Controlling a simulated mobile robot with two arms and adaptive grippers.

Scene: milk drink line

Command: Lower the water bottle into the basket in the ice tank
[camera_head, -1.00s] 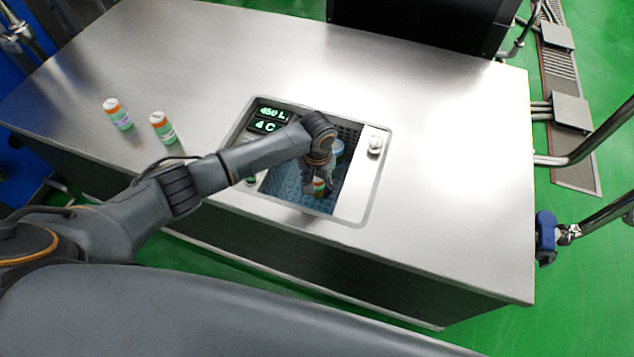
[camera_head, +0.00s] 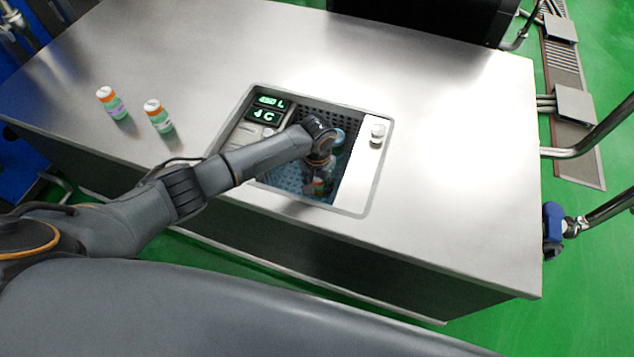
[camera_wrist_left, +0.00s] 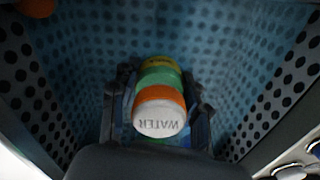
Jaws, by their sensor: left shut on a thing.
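The water bottle (camera_wrist_left: 160,112) has a white cap marked WATER, an orange band and a green body. My left gripper (camera_wrist_left: 160,108) is shut on it, with one dark finger on each side. In the head view the gripper (camera_head: 319,180) is down inside the ice tank opening (camera_head: 352,195), and the bottle is mostly hidden by it. Blue perforated basket walls (camera_wrist_left: 240,65) surround the bottle in the wrist view. I cannot tell whether the bottle touches the basket floor. My right gripper is not in view.
Two similar bottles, one at the left (camera_head: 111,103) and one nearer the tank (camera_head: 158,116), stand on the steel counter (camera_head: 440,150). A lit display (camera_head: 264,114) and a white knob (camera_head: 377,132) flank the opening. An orange object (camera_wrist_left: 38,6) shows at the wrist view's top left corner.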

